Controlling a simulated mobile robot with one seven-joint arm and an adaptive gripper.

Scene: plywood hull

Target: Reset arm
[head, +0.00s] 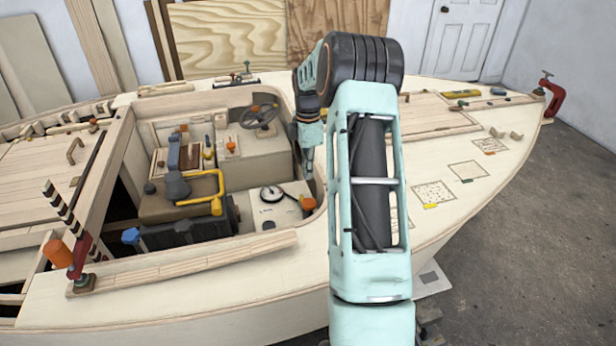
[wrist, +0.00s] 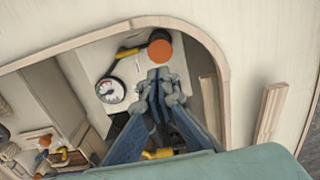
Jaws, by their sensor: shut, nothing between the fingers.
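My mint-green arm rises in the middle of the head view and bends over at a dark elbow. My gripper (head: 308,176) hangs down from it over the right side of the boat's cockpit. In the wrist view my gripper (wrist: 158,75) points away from the camera with its fingers together and nothing between them. Just past the fingertips is an orange knob (wrist: 160,48), with a round white dial (wrist: 111,90) to its left. The dial (head: 271,193) and orange knob (head: 308,205) also show in the head view. I cannot tell the exact gap between fingertips and panel.
The cockpit's wooden rim (wrist: 215,60) curves close around my gripper. A steering wheel (head: 259,116), a yellow handle (head: 212,195) and several tools lie left of my arm. A red clamp (head: 553,97) stands at the deck's right tip. The near deck (head: 200,283) holds a long plank.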

